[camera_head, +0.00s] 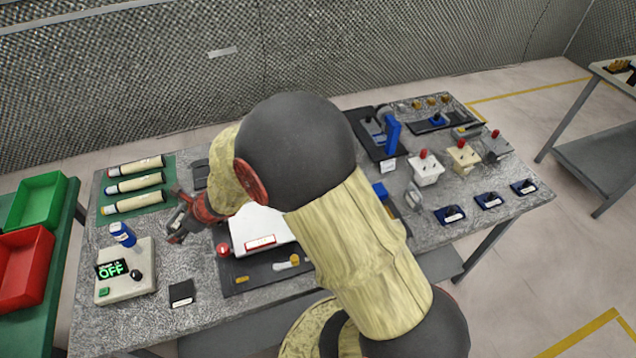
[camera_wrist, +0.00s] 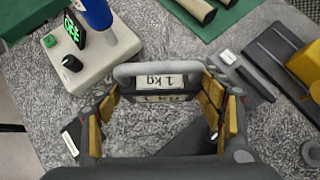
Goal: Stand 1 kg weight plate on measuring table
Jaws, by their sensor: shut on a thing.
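The grey 1 kg weight plate (camera_wrist: 158,75) shows its "1 kg" label in the wrist view. It lies between the fingers of my gripper (camera_wrist: 162,90), which is shut on it. In the head view my gripper (camera_head: 180,228) is over the left part of the speckled grey table, right of a pale box with an "OFF" display (camera_head: 126,272). I cannot tell the plate apart there. The box also shows at the upper left of the wrist view (camera_wrist: 98,62), apart from the plate. No label marks which surface is the measuring table.
A blue cylinder (camera_head: 122,234) stands on the pale box. Several pale tubes (camera_head: 136,186) lie on a green mat behind. A white block on a dark base (camera_head: 262,228) is right of my gripper. A small black block (camera_head: 182,293) lies in front. My arm hides the table's middle.

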